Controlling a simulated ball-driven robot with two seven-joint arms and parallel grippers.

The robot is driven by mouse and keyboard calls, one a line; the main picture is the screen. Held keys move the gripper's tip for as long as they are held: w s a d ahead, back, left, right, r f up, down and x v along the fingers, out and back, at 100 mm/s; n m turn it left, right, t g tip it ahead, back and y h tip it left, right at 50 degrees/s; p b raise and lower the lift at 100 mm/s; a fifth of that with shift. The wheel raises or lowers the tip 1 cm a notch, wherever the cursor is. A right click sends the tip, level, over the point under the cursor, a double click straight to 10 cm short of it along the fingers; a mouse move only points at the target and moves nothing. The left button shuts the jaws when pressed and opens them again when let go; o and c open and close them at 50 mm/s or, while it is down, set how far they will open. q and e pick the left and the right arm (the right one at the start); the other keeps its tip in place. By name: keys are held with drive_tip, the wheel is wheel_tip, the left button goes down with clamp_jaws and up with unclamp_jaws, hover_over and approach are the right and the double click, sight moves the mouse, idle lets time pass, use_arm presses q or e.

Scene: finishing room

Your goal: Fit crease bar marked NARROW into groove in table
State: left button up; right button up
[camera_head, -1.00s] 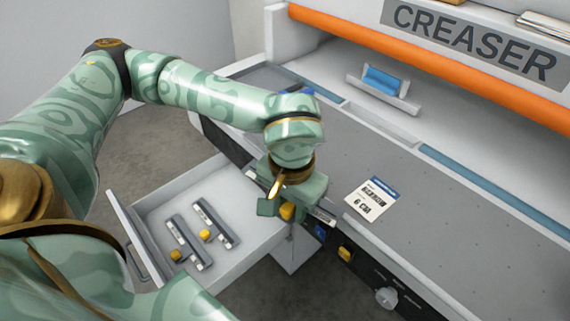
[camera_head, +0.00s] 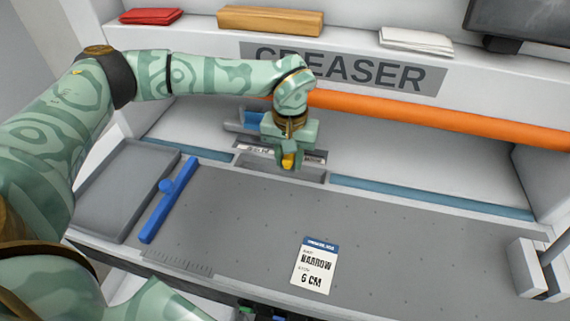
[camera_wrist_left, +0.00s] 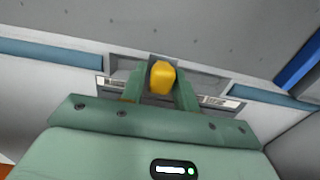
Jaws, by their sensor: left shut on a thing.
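My left gripper (camera_head: 289,163) is shut on the yellow knob of a grey crease bar (camera_head: 314,157). The groove (camera_head: 310,174) is a short recess in the table between two blue strips. The bar is over or near its back edge; I cannot tell the height gap. My right gripper is out of view.
A card (camera_head: 316,266) reading NARROW, 6 CM lies on the grey table (camera_head: 400,235). A blue bar (camera_head: 168,200) and a grey tray (camera_head: 110,195) are at left. The orange roller (camera_head: 440,118) crosses behind. A grey block (camera_head: 525,268) stands at right.

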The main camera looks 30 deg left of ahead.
sight(288, 184)
use_arm(q)
drive_tip(key=shift+f+b, duration=0.5)
drive_tip(key=shift+f, duration=0.1)
drive_tip(key=shift+f+b, duration=0.7)
drive_tip(key=shift+f, duration=1.15)
drive_tip(key=shift+f, duration=0.75)
